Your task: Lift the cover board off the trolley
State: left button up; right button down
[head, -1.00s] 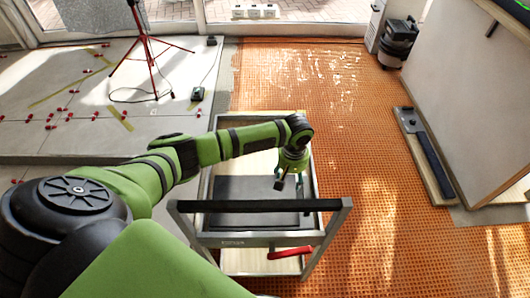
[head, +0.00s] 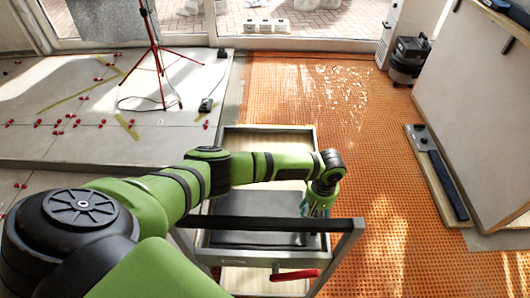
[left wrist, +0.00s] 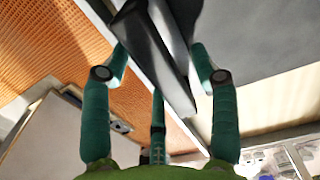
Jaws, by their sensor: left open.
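The trolley (head: 222,142) stands ahead of me, a grey-framed cart with a black push bar (head: 250,223) across its near end. The dark grey cover board (head: 262,204) lies flat in its near part, partly hidden by the bar; it seems to be the grey surface in the left wrist view (left wrist: 270,45). My left gripper (head: 318,208) is over the trolley's right edge, fingers pointing down. In the left wrist view its green fingers (left wrist: 159,52) are spread apart. A black bar-like piece (left wrist: 150,60) lies between them; I cannot tell whether they touch it. My right gripper is out of view.
A red handle (head: 295,274) sticks out at the trolley's near end. A red tripod (head: 155,45) stands on the tiled floor at left. Orange matting (head: 375,150) is open to the right, with a board (head: 436,175) and a large pale panel (head: 470,100) beyond.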

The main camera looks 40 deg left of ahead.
pick_arm(q)
jog(key=shift+r, duration=0.1)
grip_shut()
